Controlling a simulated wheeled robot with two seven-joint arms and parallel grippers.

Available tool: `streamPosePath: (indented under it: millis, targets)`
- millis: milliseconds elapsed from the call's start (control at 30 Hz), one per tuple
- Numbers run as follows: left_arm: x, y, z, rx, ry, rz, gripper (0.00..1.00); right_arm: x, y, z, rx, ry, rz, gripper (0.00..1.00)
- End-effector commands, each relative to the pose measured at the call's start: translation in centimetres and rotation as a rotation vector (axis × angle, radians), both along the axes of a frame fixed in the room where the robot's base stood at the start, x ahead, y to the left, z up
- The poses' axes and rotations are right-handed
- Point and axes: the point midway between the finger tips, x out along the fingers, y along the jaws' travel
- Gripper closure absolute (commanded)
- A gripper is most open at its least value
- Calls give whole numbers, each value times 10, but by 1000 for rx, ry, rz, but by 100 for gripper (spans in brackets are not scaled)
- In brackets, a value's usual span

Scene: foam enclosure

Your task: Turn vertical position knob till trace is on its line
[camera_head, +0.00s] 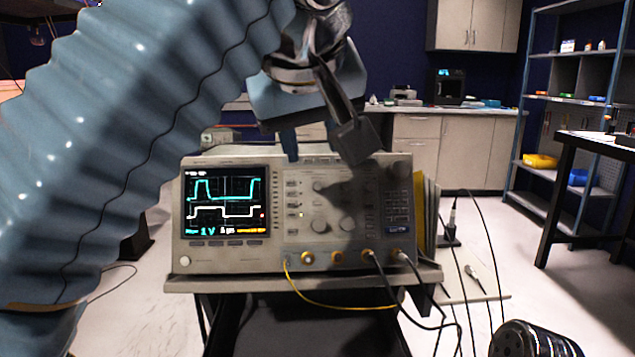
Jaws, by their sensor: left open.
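The oscilloscope (275,262) stands upright on a cart, facing me. Its lit screen (225,225) shows a stepped cyan trace above a stepped white trace. To the right of the screen are several round knobs, among them an upper one (319,187) and two lower ones (319,226) and (347,225). I cannot read their labels. My left gripper (322,146) hangs over the top edge of the oscilloscope, fingers apart and pointing down, with nothing between them. Its shadow falls on the panel, and one finger hides part of the upper panel. My right gripper is not in view.
A yellow cable (340,306) and black cables (400,300) hang from the front sockets. The cart shelf (300,282) sticks out below the oscilloscope. A shelf rack (570,100) and a dark table (590,140) stand at the right.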

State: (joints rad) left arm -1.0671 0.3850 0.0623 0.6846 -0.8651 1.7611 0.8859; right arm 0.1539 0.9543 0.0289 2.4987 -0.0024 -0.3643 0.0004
Motion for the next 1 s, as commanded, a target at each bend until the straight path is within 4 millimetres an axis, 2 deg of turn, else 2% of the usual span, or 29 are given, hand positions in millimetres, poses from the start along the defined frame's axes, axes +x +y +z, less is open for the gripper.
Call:
streamPosePath:
  millis: [33,100,400,600,867,1000]
  targets:
    - [9,0,-15,2,3,3,60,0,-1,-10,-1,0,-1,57]
    - [22,0,-26,1,2,4,60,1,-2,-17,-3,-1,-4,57]
    - [65,-4,-65,1,2,3,60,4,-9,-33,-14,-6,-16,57]
    - [76,-5,-74,1,0,1,60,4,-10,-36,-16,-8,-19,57]
    - [77,-5,-74,1,0,1,60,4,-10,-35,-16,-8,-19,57]
    - [77,-5,-74,1,0,1,78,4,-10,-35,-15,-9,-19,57]
